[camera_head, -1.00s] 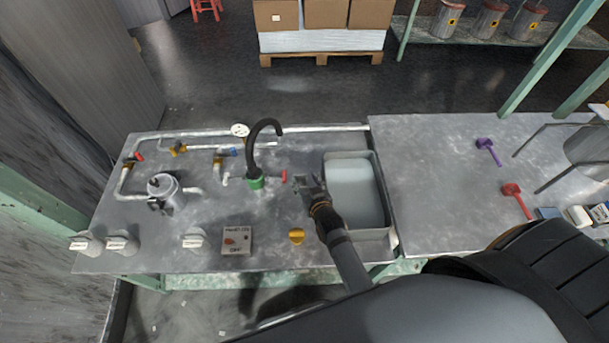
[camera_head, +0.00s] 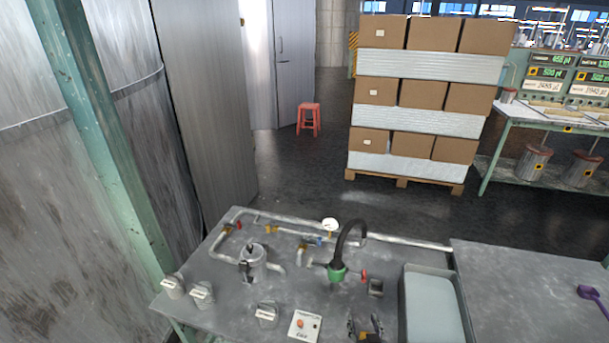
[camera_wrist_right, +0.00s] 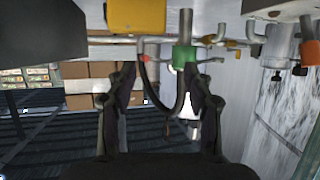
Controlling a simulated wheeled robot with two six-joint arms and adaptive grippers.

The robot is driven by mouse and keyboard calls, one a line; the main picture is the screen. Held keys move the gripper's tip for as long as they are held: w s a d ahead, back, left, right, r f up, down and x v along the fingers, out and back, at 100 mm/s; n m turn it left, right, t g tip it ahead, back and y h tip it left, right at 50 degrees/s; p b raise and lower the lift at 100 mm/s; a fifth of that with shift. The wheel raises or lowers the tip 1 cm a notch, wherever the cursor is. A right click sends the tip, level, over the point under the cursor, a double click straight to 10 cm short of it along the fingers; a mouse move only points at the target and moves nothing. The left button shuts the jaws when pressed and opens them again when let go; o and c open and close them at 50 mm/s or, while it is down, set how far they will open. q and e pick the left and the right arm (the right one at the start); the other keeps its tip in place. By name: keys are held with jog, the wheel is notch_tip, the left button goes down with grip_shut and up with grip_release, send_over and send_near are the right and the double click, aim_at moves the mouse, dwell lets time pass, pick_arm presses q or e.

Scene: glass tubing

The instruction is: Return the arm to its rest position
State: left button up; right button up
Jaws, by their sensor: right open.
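My right gripper (camera_head: 365,328) shows at the bottom edge of the head view, in front of the bench and left of the sink. Its two dark fingers are apart with nothing between them. In the right wrist view the gripper (camera_wrist_right: 163,88) is also open and empty, with the tap behind it. Most of the right arm is outside the head view. My left arm and gripper are not in view.
The metal bench (camera_head: 520,285) carries a black tap with a green base (camera_head: 337,272), a sink (camera_head: 403,305), pipes, several grey knobs and a small dark block (camera_head: 376,288). Stacked cartons (camera_head: 432,90) stand behind on a pallet. A green post (camera_head: 100,130) rises at left.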

jog(key=shift+s+d+r, duration=0.35)
jog(key=shift+s, duration=0.2)
jog(key=s+d+r+g, duration=0.2)
jog(key=s+g, duration=0.1)
jog(key=s, duration=0.3)
jog(key=s+d+r+n+g, duration=0.1)
jog(key=s+d+r+g, duration=0.25)
jog(key=s, duration=0.25)
jog(key=s+d+r+g, duration=0.1)
jog(key=s+g, duration=0.3)
jog(key=s, duration=0.3)
notch_tip(320, 180, down, 25)
jog(key=s+d, duration=0.2)
jog(key=d, duration=0.1)
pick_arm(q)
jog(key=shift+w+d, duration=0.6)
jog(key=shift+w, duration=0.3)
pick_arm(e)
jog(key=s+d+f+g, duration=0.1)
jog(key=s+f, duration=1.5)
jog(key=s, duration=0.2)
jog(key=shift+s+f+g+h, duration=0.25)
jog(key=shift+f+g+h, duration=0.05)
jog(key=shift+g, duration=0.05)
